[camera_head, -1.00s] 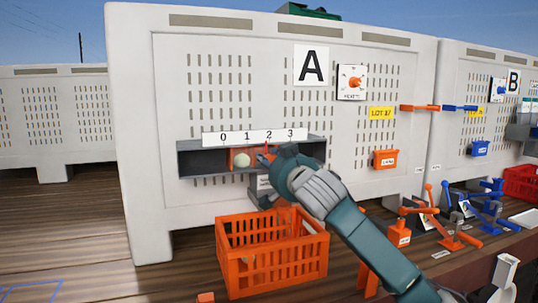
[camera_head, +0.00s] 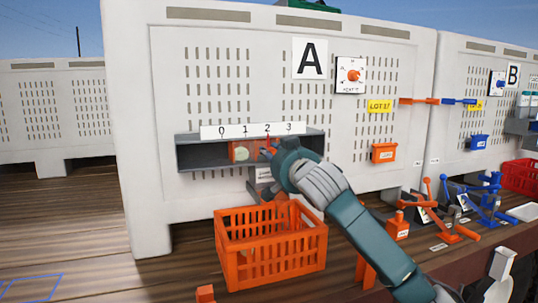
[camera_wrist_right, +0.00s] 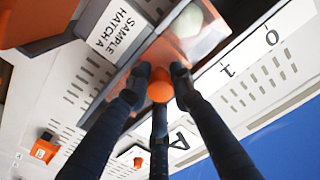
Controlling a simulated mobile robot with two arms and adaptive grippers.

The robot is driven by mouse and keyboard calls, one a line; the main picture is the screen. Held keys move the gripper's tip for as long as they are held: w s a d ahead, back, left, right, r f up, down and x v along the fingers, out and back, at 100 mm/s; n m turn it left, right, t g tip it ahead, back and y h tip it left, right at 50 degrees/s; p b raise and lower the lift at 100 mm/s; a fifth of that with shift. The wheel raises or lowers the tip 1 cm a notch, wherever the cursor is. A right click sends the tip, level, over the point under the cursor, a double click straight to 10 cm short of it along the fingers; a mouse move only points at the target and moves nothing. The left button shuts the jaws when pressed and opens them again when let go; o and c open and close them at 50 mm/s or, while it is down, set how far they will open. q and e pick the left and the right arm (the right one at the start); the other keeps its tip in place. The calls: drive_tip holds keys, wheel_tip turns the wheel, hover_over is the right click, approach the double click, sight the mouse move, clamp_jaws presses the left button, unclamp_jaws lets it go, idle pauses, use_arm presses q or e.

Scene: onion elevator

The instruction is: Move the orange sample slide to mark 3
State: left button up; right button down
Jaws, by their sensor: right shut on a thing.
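The orange sample slide (camera_head: 238,154) sits in the grey trough (camera_head: 203,156) under the white scale strip (camera_head: 213,133). It holds a pale round onion (camera_head: 240,153). A thin red pointer (camera_head: 268,143) at its right side stands at about mark 2. My right gripper (camera_head: 271,152) is at the right end of the slide. In the right wrist view its fingers (camera_wrist_right: 160,76) are closed around an orange round knob (camera_wrist_right: 160,87) on the slide. Part of the trough is hidden behind my gripper. My left gripper is not in view.
An orange crate (camera_head: 270,265) stands below the trough. The panel (camera_head: 380,60) carries a dial (camera_head: 351,76) and an orange box (camera_head: 384,152). Orange levers (camera_head: 452,232) and blue levers (camera_head: 490,205) stand on the bench at the right. The trough looks clear left of the slide.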

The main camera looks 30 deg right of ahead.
drive_tip(key=c, duration=1.8)
unclamp_jaws()
drive_tip(key=shift+r, duration=0.2)
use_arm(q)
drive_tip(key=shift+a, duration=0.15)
use_arm(e)
drive_tip(key=shift+s+f, duration=0.1)
drive_tip(key=v, duration=1.2)
